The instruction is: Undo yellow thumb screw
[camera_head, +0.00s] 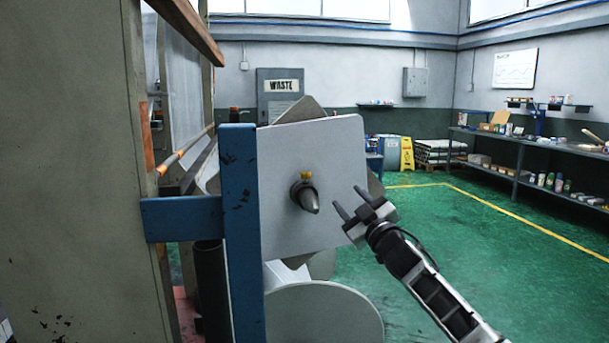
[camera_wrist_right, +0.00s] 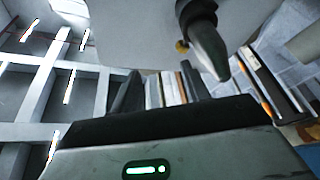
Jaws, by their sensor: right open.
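The yellow thumb screw (camera_head: 306,175) sits on top of a dark collar around the pointed metal shaft end (camera_head: 308,202), in front of a grey square plate (camera_head: 335,140). In the right wrist view the yellow screw (camera_wrist_right: 182,46) shows small beside the dark shaft tip (camera_wrist_right: 208,45). My right gripper (camera_head: 348,207) is open and empty, to the right of the shaft tip and a little lower, apart from it. Its two fingers (camera_wrist_right: 160,85) point toward the plate in the wrist view. My left gripper is not in view.
A blue upright post (camera_head: 240,230) with a side beam stands left of the plate. A large grey roll (camera_head: 325,315) lies below. A tall grey-green machine wall (camera_head: 70,170) fills the left. Open green floor (camera_head: 500,260) lies right, with shelves (camera_head: 540,160) beyond.

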